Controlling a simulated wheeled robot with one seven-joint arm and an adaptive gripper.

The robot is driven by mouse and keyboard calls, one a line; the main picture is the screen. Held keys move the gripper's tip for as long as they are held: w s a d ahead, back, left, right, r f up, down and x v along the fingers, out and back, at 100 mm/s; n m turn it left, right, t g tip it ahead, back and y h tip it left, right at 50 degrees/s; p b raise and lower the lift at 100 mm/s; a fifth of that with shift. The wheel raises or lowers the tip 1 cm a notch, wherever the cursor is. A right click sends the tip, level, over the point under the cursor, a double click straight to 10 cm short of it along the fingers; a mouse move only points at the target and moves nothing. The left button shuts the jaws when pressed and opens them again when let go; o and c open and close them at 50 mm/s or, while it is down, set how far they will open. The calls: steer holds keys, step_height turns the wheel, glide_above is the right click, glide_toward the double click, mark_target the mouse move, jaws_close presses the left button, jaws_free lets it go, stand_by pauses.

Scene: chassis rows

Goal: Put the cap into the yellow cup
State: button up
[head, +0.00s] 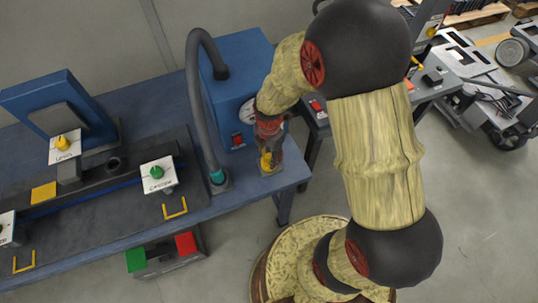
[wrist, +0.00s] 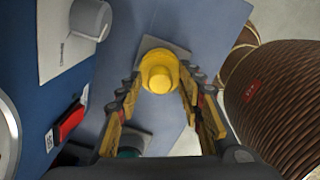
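A yellow rounded piece (wrist: 159,72) stands on a small grey plate (wrist: 180,51) at the table's corner in the wrist view. It has a domed top and a wider body; I cannot tell whether it is the cap or the yellow cup. In the head view the same yellow piece (head: 267,162) shows just below my gripper (head: 269,148). In the wrist view my gripper (wrist: 162,80) points at it, with its fingers spread on either side and narrow gaps showing beside it. No separate cap can be made out.
A blue box with a gauge (head: 247,104) and red switch (head: 238,140) stands close beside my gripper. A thick grey hose (head: 196,100) arches left of it. Yellow (head: 62,142) and green (head: 157,172) knobs sit on labelled plates farther left.

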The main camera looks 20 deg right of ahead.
steer(key=shift+o, duration=0.4)
step_height(320, 180, up, 12)
stand_by(0.4)
stand_by(0.5)
steer(key=s+r+m+t, duration=0.2)
steer(key=s+r+m, duration=0.5)
steer(key=r+m, duration=0.3)
steer(key=s+r+m+t, duration=0.3)
steer(key=s+r+m, duration=0.4)
steer(key=r+m, duration=0.3)
steer(key=shift+r+m+t, duration=0.2)
steer(key=shift+m+t, duration=0.1)
steer(key=shift+m, duration=0.9)
